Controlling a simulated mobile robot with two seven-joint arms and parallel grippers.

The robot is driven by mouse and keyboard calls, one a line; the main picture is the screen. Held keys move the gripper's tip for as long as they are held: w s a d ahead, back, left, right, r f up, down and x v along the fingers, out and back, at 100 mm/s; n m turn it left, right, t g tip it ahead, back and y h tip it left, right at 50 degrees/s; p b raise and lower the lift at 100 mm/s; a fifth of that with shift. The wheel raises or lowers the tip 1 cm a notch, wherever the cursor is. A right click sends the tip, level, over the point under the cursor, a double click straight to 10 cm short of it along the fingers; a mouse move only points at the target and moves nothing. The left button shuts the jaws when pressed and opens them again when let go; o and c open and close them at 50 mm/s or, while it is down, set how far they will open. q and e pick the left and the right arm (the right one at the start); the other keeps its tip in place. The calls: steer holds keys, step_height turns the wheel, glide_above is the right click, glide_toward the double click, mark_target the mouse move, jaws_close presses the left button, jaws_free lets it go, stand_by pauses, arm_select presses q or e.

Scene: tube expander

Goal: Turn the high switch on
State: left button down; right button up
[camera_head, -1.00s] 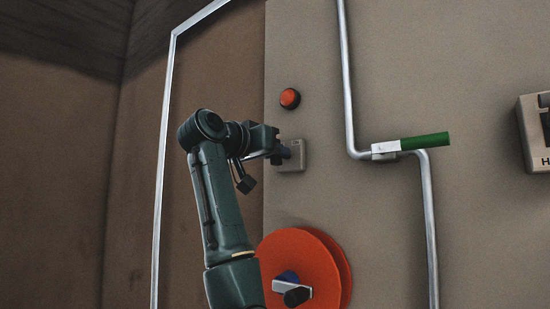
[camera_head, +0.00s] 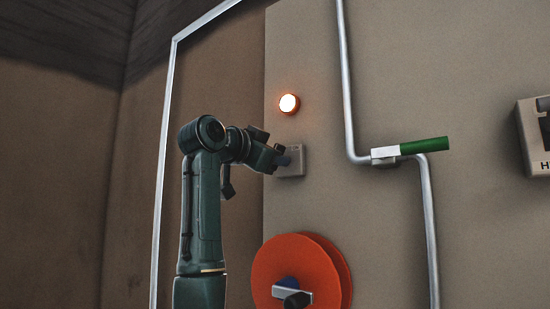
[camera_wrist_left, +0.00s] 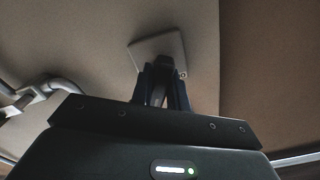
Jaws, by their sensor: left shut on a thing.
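The high switch is a grey box (camera_head: 293,162) on the tan panel, below a round lamp (camera_head: 289,103) that glows bright orange-white. My left gripper (camera_head: 283,160) reaches it from the left and is shut on the switch's knob, which is mostly hidden by the fingers. In the left wrist view the fingers (camera_wrist_left: 162,88) meet in front of the pale switch plate (camera_wrist_left: 160,50), closed around the dark knob. My right gripper is not in view.
A metal pipe (camera_head: 347,80) with a green-handled valve (camera_head: 424,146) runs down the panel to the right. A large orange reel (camera_head: 325,255) with a crank sits below the switch. A labelled grey box (camera_head: 535,150) is at the right edge.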

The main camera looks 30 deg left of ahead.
arm_select(q)
steer(key=shift+r, duration=0.1)
stand_by(0.3)
steer(key=c, duration=1.4)
jaws_free()
steer(key=shift+o, duration=0.2)
steer(key=shift+s, duration=0.15)
